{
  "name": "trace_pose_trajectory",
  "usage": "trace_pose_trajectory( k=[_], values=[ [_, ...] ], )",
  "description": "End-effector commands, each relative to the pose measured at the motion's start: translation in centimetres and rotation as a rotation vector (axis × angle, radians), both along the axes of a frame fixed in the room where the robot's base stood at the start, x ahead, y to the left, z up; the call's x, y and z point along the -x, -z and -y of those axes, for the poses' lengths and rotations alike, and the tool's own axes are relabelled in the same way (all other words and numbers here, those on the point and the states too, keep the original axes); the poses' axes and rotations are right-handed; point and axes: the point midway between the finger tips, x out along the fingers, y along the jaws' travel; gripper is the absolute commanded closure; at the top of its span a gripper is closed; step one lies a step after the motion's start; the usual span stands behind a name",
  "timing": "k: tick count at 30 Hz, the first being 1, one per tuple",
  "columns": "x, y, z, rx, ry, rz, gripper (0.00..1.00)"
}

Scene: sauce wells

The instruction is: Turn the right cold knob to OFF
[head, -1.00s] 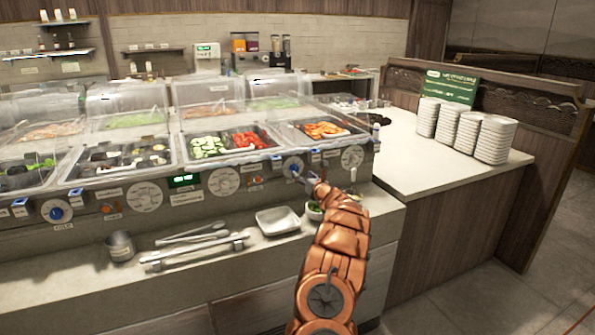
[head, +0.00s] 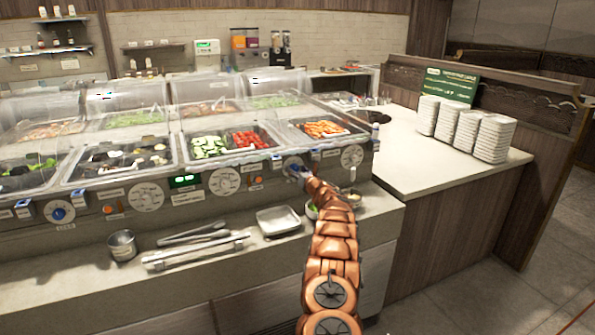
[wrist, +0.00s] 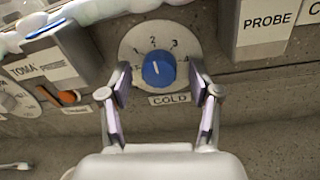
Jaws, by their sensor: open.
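The right cold knob (wrist: 159,70) is a blue round knob on a pale dial with numbers, above a COLD label (wrist: 169,99), in the wrist view. Its white pointer line points up, near the 2. My gripper (wrist: 161,88) is open, with one finger on each side of the knob's lower half and a visible gap on both sides. In the head view my gripper (head: 300,172) is at the counter front, and it mostly hides this knob there. Another blue knob (head: 58,214) sits far left on the same panel.
A grey PROBE box (wrist: 264,25) juts out to the right of the dial, and a TOMA-labelled holder (wrist: 45,60) to the left. Below the panel, a ledge holds a metal tray (head: 278,220), tongs (head: 195,252) and a metal cup (head: 122,245). Plate stacks (head: 468,130) stand right.

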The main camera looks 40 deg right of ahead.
Motion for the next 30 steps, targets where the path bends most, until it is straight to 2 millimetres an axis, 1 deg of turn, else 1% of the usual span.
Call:
trace_pose_trajectory(
  k=[7,24,30],
  values=[
    [-0.02,0.00,-0.01,0.000,0.000,0.000,0.37],
    [-0.02,-0.01,-0.01,0.000,0.000,0.000,0.96],
    [-0.04,0.07,-0.03,0.011,0.000,-0.004,0.97]
  ],
)
